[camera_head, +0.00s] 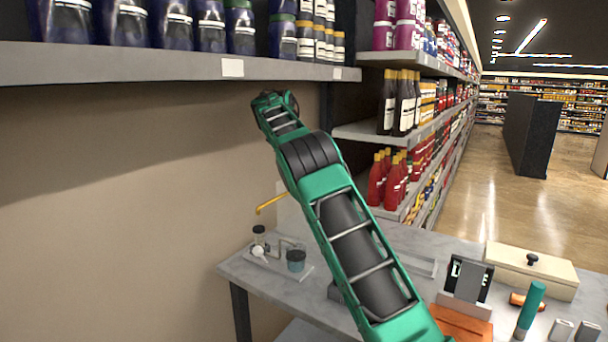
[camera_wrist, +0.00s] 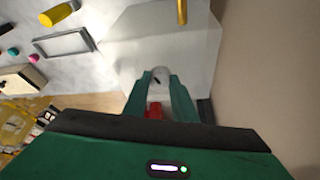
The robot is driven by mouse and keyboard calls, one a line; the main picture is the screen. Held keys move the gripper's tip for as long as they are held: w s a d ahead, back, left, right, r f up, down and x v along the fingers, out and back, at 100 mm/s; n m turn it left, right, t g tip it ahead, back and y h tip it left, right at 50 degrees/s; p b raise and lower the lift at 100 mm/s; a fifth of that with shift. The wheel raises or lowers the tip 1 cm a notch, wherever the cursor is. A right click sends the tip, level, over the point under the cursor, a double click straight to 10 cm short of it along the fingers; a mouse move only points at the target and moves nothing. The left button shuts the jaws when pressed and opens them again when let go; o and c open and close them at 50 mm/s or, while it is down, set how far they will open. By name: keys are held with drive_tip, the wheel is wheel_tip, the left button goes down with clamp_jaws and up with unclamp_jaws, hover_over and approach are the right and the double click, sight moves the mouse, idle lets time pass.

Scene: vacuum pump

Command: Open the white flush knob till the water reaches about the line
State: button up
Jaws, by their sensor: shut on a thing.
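In the head view a small apparatus on a pale base (camera_head: 275,264) stands at the table's left end. A round white knob (camera_head: 258,251) sits at its left, below a dark-capped part (camera_head: 259,234). A jar (camera_head: 296,260) with dark blue-grey content stands to its right; no fill line can be made out. In the wrist view my gripper (camera_wrist: 162,80) has its green fingers closed on a small pale, partly see-through thing (camera_wrist: 159,73), whose identity I cannot tell. The gripper itself cannot be clearly made out in the head view, and no fingers show at the white knob there.
A yellow bar (camera_head: 271,203) sticks out above the apparatus. A shelf of dark jars (camera_head: 210,28) overhangs the left. The table (camera_head: 300,295) also carries a cream box (camera_head: 530,270), a dark sign (camera_head: 469,279) and a teal cylinder (camera_head: 530,308). A shop aisle lies beyond.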

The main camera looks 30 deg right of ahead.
drive_tip(key=shift+w+a+r+m+g, duration=0.1)
drive_tip(key=shift+w+m+g, duration=0.1)
drive_tip(key=shift+m, duration=0.4)
drive_tip(key=shift+w+a+r+m+g, duration=0.1)
drive_tip(key=shift+w+m+g, duration=0.1)
drive_tip(key=shift+m, duration=0.4)
drive_tip(key=shift+o, duration=0.3)
drive_tip(key=shift+m, duration=0.4)
drive_tip(key=shift+o, duration=0.7)
drive_tip(key=shift+w+d+m+g, duration=0.1)
drive_tip(key=shift+w+m+g, duration=0.1)
drive_tip(key=shift+m+g, duration=0.3)
drive_tip(key=shift+o, duration=0.2)
drive_tip(key=shift+r, duration=0.15)
drive_tip(key=o, duration=0.8)
drive_tip(key=shift+w, duration=0.1)
drive_tip(key=shift+s+f, duration=0.2)
